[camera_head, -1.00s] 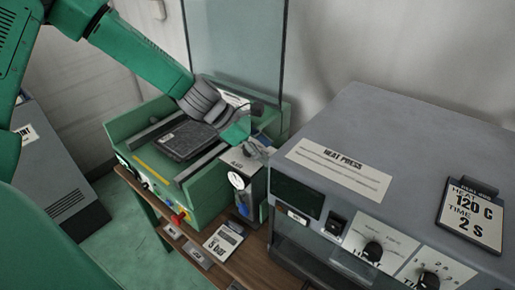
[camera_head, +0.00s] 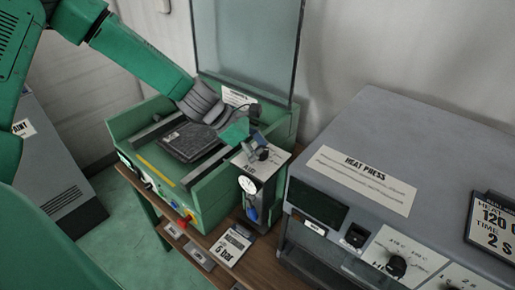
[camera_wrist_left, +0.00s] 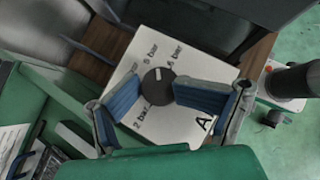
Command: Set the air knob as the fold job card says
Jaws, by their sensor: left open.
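The air unit (camera_head: 266,175) stands beside the green folding machine, with a round gauge (camera_head: 247,185) on its front. Its white top panel (camera_wrist_left: 134,72) has bar labels around a round dark knob (camera_wrist_left: 158,88) with a pale pointer mark. One label reads 2 bar; the others are hard to read. My left gripper (camera_head: 257,148) is over this panel; in the wrist view its blue-padded fingers (camera_wrist_left: 163,100) are apart, one on each side of the knob. I cannot tell whether they touch it. The job card (camera_head: 232,246) in front reads what looks like 5 bar. My right gripper is out of view.
The green machine (camera_head: 152,160) holds a dark plate and has a clear upright panel (camera_head: 248,50) behind. A grey heat press (camera_head: 390,130) stands close to the right of the air unit, with its own card (camera_head: 490,222). Small plates lie along the wooden bench front (camera_head: 165,220).

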